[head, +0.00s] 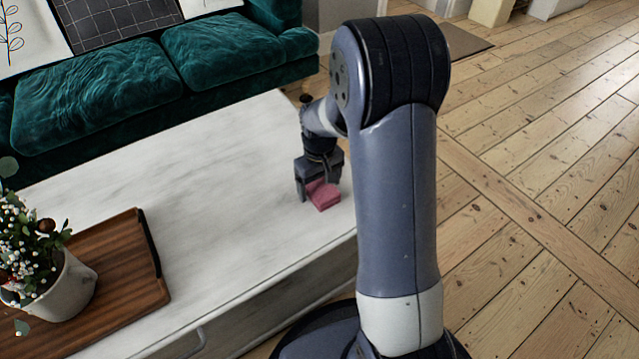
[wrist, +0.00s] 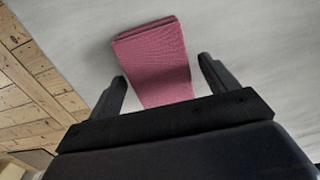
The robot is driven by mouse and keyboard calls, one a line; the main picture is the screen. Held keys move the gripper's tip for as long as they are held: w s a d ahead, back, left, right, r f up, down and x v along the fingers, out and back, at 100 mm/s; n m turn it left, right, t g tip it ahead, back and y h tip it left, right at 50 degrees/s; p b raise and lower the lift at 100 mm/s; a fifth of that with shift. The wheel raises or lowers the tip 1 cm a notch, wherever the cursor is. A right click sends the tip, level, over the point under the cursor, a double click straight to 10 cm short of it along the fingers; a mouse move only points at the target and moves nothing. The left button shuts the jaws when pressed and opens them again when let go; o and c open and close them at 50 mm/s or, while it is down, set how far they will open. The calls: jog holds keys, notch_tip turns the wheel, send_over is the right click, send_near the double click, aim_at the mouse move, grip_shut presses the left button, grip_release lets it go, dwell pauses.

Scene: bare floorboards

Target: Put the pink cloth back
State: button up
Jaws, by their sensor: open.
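The pink cloth (head: 324,195) lies folded on the white table (head: 225,190), near its right edge. In the wrist view the cloth (wrist: 154,62) is a folded strip on the pale table top, with its near end hidden behind my gripper's body. My gripper (head: 319,197) is over the cloth, pointing down. In the wrist view its two fingers (wrist: 163,75) are apart, one on each side of the cloth, with a gap on both sides. Whether the fingertips touch the table is not clear.
A brown wooden tray (head: 150,290) with a white flower pot (head: 62,290) stands at the table's left. A green sofa (head: 100,90) is behind the table. The table top between tray and cloth is clear. Bare floorboards (head: 530,200) lie to the right.

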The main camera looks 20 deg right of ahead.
aim_at(319, 186)
jog(key=shift+r, duration=0.1)
notch_tip(319, 186, up, 12)
jog(key=p, duration=0.5)
jog(key=shift+r, duration=0.1)
jog(key=shift+c, duration=0.2)
